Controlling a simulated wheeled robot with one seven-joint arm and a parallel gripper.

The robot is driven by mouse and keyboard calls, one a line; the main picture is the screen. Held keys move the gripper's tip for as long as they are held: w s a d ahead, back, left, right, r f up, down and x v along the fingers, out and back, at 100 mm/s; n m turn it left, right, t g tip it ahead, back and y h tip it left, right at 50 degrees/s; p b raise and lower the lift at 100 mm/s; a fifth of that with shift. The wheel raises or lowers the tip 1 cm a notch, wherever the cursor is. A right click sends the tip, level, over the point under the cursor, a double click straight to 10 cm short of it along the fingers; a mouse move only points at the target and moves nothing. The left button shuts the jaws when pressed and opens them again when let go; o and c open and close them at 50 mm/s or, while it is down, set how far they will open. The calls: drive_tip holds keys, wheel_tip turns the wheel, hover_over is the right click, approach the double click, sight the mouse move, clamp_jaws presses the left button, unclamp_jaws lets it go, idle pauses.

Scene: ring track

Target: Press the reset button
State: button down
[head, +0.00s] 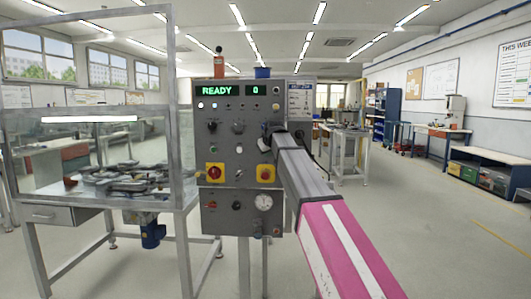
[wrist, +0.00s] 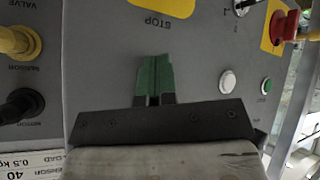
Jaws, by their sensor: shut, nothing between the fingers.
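The grey control panel (head: 238,150) stands ahead, its green display (head: 231,90) reading READY and 0. No label that reads reset is legible, so I cannot tell which button it is. In the wrist view a white button (wrist: 227,80) and a green button (wrist: 266,86) sit on the panel to the right of my gripper. My gripper (wrist: 154,62) is shut and empty, its green fingertips close in front of the bare grey panel face. I cannot tell whether they touch it. In the head view my gripper is at the panel's right side, mostly hidden by my arm.
Red knobs on yellow plates (head: 215,172) sit lower on the panel, and a gauge (head: 263,202) below. A yellow STOP plate (wrist: 163,6) is above my fingers in the wrist view. A framed enclosure (head: 90,115) with dark parts stands left. The floor at right is open.

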drive_tip(key=shift+s, duration=0.8)
drive_tip(key=s, duration=0.5)
drive_tip(key=shift+a, duration=0.1)
idle(0.6)
